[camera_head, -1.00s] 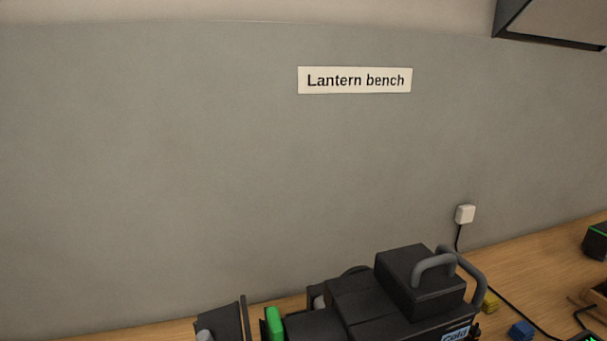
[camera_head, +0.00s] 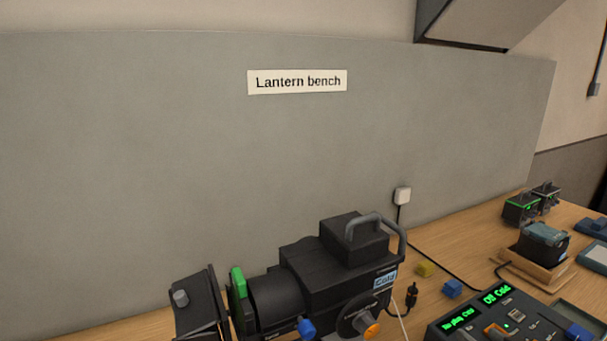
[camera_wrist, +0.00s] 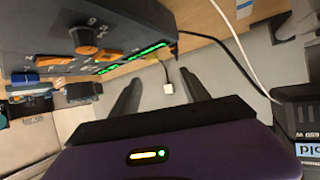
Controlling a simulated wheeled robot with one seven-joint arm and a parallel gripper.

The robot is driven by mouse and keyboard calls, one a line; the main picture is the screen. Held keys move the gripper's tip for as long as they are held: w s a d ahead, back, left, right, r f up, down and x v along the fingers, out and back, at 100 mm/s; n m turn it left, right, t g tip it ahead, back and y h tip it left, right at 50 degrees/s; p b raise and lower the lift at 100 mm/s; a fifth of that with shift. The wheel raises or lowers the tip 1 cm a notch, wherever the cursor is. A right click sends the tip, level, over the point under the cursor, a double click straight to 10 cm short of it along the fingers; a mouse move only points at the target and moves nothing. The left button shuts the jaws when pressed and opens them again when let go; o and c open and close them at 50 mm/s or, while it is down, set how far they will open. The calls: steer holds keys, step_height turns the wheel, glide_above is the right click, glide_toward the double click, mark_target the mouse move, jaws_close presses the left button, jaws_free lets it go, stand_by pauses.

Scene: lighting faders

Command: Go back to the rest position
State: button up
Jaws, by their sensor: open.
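My gripper (camera_wrist: 160,92) shows in the wrist view with its two dark fingers apart and nothing between them. It does not show in the head view. The same control box (camera_head: 497,325) stands at the lower right of the head view, with an orange fader and green text. The black lantern (camera_head: 300,275) with a grey handle and a blue label stands on the bench. Part of the lantern (camera_wrist: 300,115) shows at the right edge of the wrist view.
A white wall socket (camera_head: 402,195) has a black cable running down to the wooden bench (camera_head: 440,245). A yellow block (camera_head: 425,269) and a blue block (camera_head: 453,288) lie beside the lantern. A dark device on a wooden stand (camera_head: 540,245) and other gear sit at the right.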

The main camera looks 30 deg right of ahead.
steer(key=s+a+r+n+t, duration=0.1)
steer(key=s+a+t, duration=0.2)
steer(key=a, duration=0.7)
steer(key=s+a+r+t, duration=0.1)
steer(key=s+a+t, duration=0.15)
steer(key=a, duration=0.75)
steer(key=s+a+f+n+g+y, duration=0.1)
steer(key=s+a+f+n+y, duration=0.2)
steer(key=s+a, duration=0.9)
steer(key=a+n+y, duration=0.1)
steer(key=n+y, duration=0.1)
steer(key=y, duration=0.1)
steer(key=shift+a+y, duration=0.15)
steer(key=shift+y, duration=0.25)
